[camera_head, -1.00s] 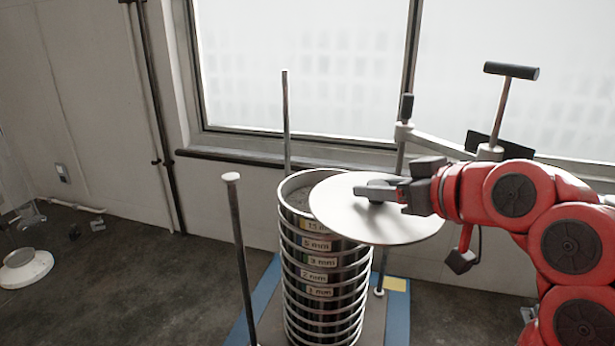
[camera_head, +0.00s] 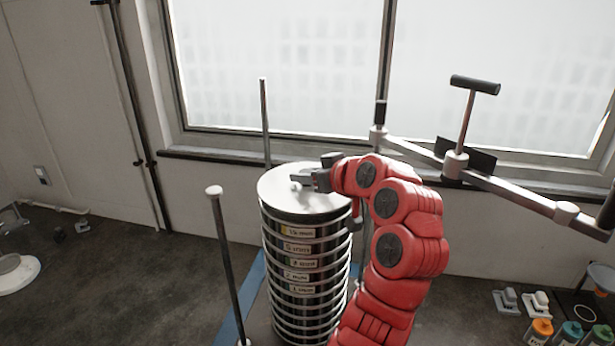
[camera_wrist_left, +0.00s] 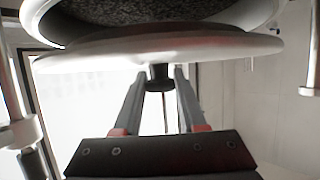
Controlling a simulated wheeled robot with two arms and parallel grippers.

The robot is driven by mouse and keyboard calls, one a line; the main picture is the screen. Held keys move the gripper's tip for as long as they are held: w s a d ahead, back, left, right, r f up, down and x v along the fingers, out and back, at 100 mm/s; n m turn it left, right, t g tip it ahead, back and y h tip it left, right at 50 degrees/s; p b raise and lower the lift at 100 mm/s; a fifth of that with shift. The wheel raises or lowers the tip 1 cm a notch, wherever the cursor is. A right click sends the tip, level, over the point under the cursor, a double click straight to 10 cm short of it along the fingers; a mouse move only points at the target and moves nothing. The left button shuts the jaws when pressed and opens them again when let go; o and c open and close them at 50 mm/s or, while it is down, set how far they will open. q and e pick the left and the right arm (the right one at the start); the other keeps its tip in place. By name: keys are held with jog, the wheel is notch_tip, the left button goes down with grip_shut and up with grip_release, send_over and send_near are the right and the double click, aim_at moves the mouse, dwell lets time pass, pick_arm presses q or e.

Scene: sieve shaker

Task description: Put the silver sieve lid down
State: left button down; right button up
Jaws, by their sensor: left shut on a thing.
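The silver sieve lid (camera_head: 282,197) is a flat round disc above the top of the sieve stack (camera_head: 301,262), nearly in line with it in the head view. My left gripper (camera_head: 310,182) is shut on the lid's knob, its fingers coming from the right. In the left wrist view, the fingers close around the dark knob (camera_wrist_left: 160,76), and the lid (camera_wrist_left: 160,51) is seen nearly edge-on. The dark grainy inside of the top sieve (camera_wrist_left: 150,18) shows past the lid's edge, so the lid does not fully close it there. My right gripper is not in view.
A thin upright rod (camera_head: 227,265) stands left of the stack, and another (camera_head: 265,120) behind it. A clamp bar with a T-handle (camera_head: 468,115) reaches out at the right. Several bottles (camera_head: 570,333) stand at lower right. A window is behind.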

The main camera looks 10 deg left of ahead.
pick_arm(q)
jog(key=shift+f+p, duration=0.45)
jog(key=shift+f, duration=0.5)
jog(key=shift+c, duration=2.3)
grip_release()
jog(key=shift+r, duration=0.25)
jog(key=b+v, duration=0.4)
jog(key=v, duration=0.8)
